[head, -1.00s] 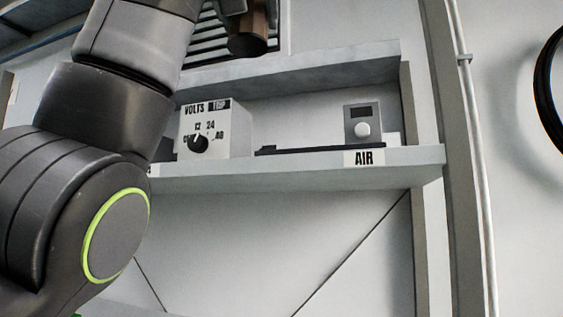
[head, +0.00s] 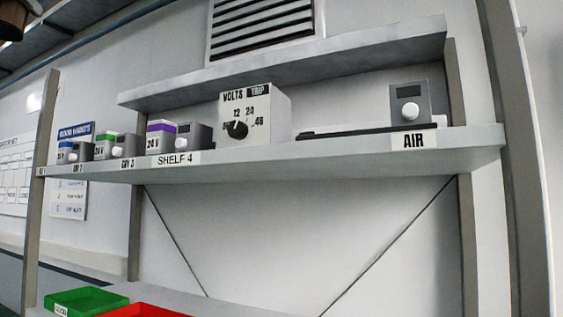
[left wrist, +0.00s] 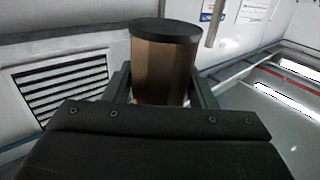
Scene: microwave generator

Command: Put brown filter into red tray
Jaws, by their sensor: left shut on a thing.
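The brown filter (left wrist: 165,68) is a brown cylinder with a dark round cap, seen in the left wrist view. My left gripper (left wrist: 163,90) is shut on it, with one finger on each side. Part of the filter (head: 12,22) also shows in the top left corner of the head view, high above the shelf. The red tray (head: 145,311) is at the bottom edge of the head view, and most of it is cut off. My right gripper is not in view.
A green tray (head: 85,301) sits left of the red tray on the lower surface. The shelf (head: 330,148) above holds a white VOLTS box (head: 268,112), a grey unit (head: 410,104) by the AIR label and several small grey units at the left. A vent (head: 262,28) is on the wall.

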